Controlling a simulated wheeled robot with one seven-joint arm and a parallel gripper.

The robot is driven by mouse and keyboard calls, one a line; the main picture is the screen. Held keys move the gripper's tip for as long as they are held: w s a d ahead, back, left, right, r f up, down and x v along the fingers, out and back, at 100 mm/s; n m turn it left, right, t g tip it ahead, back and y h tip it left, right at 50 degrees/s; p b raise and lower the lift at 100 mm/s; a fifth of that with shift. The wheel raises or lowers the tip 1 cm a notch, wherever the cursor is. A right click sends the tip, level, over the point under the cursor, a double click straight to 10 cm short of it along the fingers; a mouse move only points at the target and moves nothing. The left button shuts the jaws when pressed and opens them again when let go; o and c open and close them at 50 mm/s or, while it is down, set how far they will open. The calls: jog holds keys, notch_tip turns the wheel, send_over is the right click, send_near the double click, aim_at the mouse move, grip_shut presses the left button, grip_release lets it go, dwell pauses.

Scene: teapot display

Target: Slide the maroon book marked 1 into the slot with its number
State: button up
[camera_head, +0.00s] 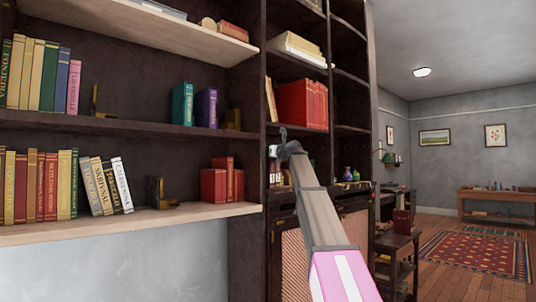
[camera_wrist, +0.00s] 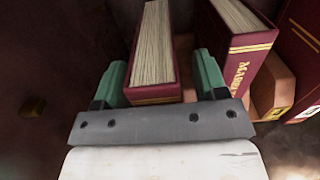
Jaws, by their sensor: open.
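In the wrist view a maroon book (camera_wrist: 153,60) with cream pages and a gold line near its end lies between the two green fingers of my gripper (camera_wrist: 160,84). The gripper is open, with a finger on each side of the book; a gap shows at the right finger. No number can be read on this book. A second maroon book (camera_wrist: 243,45) with gold lettering stands just right of the right finger. In the head view my arm reaches to the dark bookcase, and the gripper's tips cannot be made out.
Right in the wrist view are a wooden block (camera_wrist: 272,85) with a small gold plate and another maroon book (camera_wrist: 300,45). In the head view, red books (camera_head: 222,185) stand on the lower shelf and more red books (camera_head: 302,103) higher right. A dark side table (camera_head: 396,242) stands right.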

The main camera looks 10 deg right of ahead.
jog(key=v, duration=1)
jog(key=shift+s+d, duration=0.2)
jog(key=shift+s, duration=0.15)
